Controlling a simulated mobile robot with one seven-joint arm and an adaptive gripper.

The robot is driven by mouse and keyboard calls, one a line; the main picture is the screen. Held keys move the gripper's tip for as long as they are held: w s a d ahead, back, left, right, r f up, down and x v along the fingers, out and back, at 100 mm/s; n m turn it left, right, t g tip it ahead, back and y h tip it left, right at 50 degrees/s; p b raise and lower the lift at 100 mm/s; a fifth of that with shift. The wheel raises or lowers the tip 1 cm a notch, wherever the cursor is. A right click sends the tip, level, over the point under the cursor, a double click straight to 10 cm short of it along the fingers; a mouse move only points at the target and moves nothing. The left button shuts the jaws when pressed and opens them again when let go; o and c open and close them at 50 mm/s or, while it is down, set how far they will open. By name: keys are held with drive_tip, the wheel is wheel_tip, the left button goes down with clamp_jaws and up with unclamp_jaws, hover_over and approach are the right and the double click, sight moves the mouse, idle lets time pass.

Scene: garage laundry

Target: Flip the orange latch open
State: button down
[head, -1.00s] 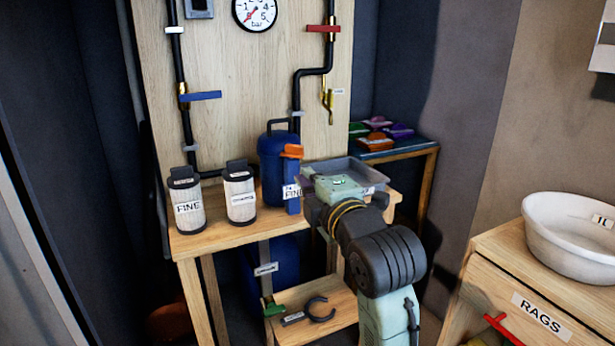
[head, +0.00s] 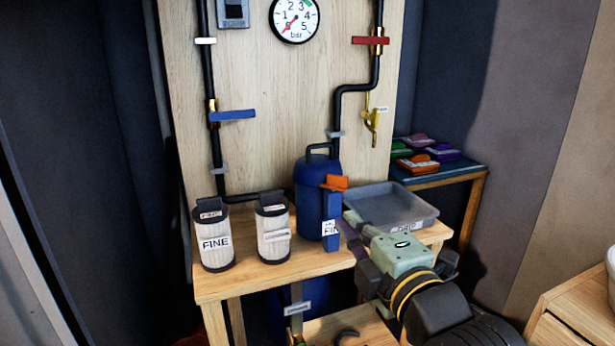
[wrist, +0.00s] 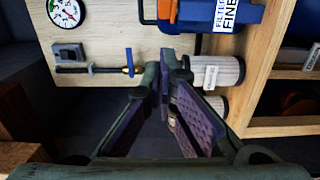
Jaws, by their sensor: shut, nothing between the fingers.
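The orange latch (head: 336,182) sits at the top of a blue upright strip on the front of the blue canister (head: 310,205), which stands on the wooden bench. In the wrist view, turned sideways, the orange latch (wrist: 174,10) shows at the top edge, above my fingertips, with the canister's label "FILTER FINE" beside it. My gripper (wrist: 163,68) is shut and empty, its tips together and apart from the latch. In the head view my gripper (head: 350,238) is just right of and below the latch, its fingers partly hidden by its own body.
Two pale filter cartridges (head: 214,238) stand left of the canister. A grey tray (head: 415,208) lies right of it, close to my gripper. The backboard carries pipes, a blue handle (head: 232,115), a red handle (head: 371,41) and a pressure gauge (head: 296,18).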

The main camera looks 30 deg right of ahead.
drive_tip(key=shift+s+a, duration=0.15)
idle(0.3)
drive_tip(key=p, duration=0.2)
approach(327, 177)
drive_tip(key=w+a, duration=0.2)
drive_tip(key=a, duration=0.1)
drive_tip(key=w+d, duration=0.1)
drive_tip(key=w+d+p, duration=0.1)
drive_tip(key=d, duration=0.1)
drive_tip(key=shift+d+r, duration=0.15)
drive_tip(key=shift+d, duration=0.05)
drive_tip(key=shift+w+d, duration=0.25)
drive_tip(key=shift+d, duration=0.1)
drive_tip(key=shift+d+f+y, duration=0.15)
drive_tip(key=shift+f+y, duration=0.05)
drive_tip(key=shift+y, duration=0.1)
